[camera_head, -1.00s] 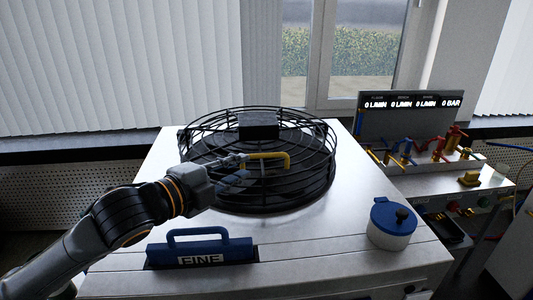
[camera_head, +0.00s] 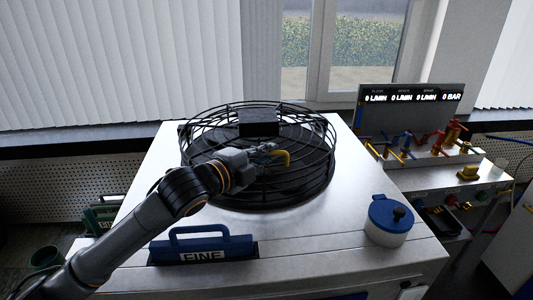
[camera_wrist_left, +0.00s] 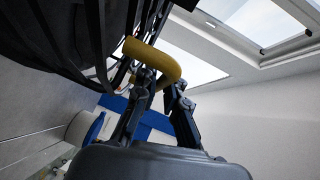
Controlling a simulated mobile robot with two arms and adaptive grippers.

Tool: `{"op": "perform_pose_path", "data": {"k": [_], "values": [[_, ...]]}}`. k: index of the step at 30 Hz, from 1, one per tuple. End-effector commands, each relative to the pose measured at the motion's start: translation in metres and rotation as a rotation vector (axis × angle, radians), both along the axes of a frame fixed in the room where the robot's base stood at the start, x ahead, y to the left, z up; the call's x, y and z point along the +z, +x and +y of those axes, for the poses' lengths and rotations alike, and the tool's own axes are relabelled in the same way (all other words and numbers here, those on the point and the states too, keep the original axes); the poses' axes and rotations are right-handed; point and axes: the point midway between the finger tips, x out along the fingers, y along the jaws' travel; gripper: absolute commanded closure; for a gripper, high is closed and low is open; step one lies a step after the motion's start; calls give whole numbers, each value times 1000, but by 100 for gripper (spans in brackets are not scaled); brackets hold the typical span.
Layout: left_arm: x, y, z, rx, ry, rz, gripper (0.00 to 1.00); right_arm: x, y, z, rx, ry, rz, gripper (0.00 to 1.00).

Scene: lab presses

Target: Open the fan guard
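The fan guard (camera_head: 205,179) is a round black wire cage on the white machine top, with a dark box at its centre. It looks closed. Its yellow handle (camera_head: 286,158) is at the front, and its curved end shows large in the left wrist view (camera_wrist_left: 150,56). My left gripper (camera_head: 270,151) is at this handle and hides its left part. In the left wrist view the fingers (camera_wrist_left: 158,88) converge on the handle's bent end, with a gap about the handle's thickness, and appear closed on it. My right gripper is not in view.
A blue-handled block marked FINE (camera_head: 203,255) lies at the machine's front edge. A white pot with a blue lid (camera_head: 388,220) stands right of the guard. A bench with coloured valves and a display panel (camera_head: 410,108) is at the right. Windows are behind.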

Motion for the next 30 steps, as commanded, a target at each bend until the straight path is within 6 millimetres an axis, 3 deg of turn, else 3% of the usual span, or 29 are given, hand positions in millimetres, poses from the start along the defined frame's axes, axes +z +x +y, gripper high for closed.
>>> {"op": "perform_pose_path", "data": {"k": [14,20,30], "values": [[9,2,1,1,0,-1,100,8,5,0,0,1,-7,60],[40,9,3,2,0,-4,100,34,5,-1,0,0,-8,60],[118,43,10,3,0,-7,100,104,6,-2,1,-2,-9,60]]}}
